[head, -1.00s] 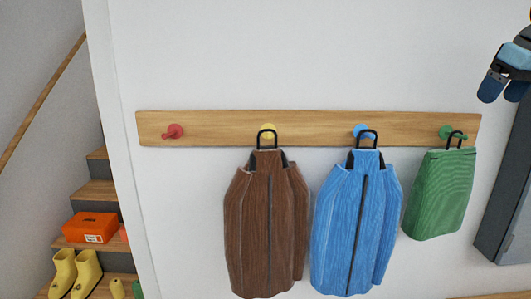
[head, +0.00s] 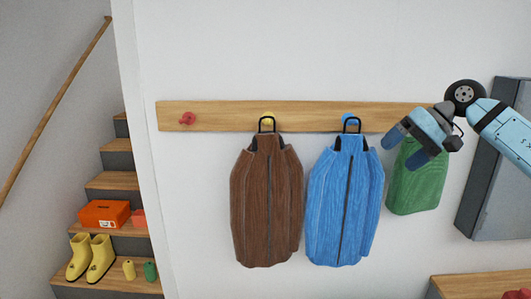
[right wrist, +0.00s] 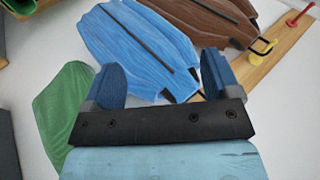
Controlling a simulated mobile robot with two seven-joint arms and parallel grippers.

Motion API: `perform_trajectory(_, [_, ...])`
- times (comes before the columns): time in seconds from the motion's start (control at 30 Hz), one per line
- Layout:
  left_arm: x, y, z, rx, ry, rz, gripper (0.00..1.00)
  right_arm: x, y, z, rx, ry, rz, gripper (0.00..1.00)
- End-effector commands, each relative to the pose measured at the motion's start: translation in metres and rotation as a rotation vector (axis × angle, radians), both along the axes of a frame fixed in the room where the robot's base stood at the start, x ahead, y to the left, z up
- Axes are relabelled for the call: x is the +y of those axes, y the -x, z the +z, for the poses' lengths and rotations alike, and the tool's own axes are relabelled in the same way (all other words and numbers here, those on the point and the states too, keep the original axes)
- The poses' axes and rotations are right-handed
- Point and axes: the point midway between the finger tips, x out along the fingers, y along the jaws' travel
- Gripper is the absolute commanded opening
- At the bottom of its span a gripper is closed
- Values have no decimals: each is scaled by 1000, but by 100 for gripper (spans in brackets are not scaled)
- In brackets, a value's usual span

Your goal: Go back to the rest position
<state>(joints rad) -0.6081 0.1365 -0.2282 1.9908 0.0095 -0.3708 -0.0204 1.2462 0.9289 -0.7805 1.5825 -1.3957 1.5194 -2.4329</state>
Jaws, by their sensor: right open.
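My right gripper (head: 404,149) is open and empty, in front of the upper part of the green hanging item (head: 421,188). It hides the item's top and its peg, and I cannot tell whether they touch. In the right wrist view, the blue jacket (right wrist: 145,45) shows between and beyond the open fingers (right wrist: 162,75), with the green item at the left. A brown jacket (head: 266,205) and the blue jacket (head: 345,205) hang by black loops from the yellow and blue pegs. My left gripper is not in view.
The wooden peg rail (head: 222,115) has a bare red peg (head: 188,119) at its left end. A grey cabinet (head: 487,190) is on the right wall, above a wooden bench (head: 475,286). Stairs at left carry an orange box (head: 104,214) and yellow boots (head: 91,257).

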Motion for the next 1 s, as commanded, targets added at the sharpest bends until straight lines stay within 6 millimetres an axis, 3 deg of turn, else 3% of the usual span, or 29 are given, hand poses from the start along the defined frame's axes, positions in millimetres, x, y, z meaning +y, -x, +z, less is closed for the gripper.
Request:
perform_trajectory(0.03, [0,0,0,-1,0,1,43,31,1,-29,81,-114,-20,82])
perform_trajectory(0.2, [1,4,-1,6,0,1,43,114,15,-92,413,-513,-156,82])
perform_trajectory(0.4, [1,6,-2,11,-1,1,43,181,42,-148,947,-949,-361,82])
perform_trajectory(0.6, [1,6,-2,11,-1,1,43,210,67,-200,1590,-1336,-598,82])
perform_trajectory(0.83, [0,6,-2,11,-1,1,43,207,98,-281,2428,-1718,-869,82])
perform_trajectory(0.87, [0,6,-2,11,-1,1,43,205,104,-294,-2416,1676,854,82])
perform_trajectory(1.0, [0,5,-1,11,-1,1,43,192,139,-360,-2012,1286,656,82])
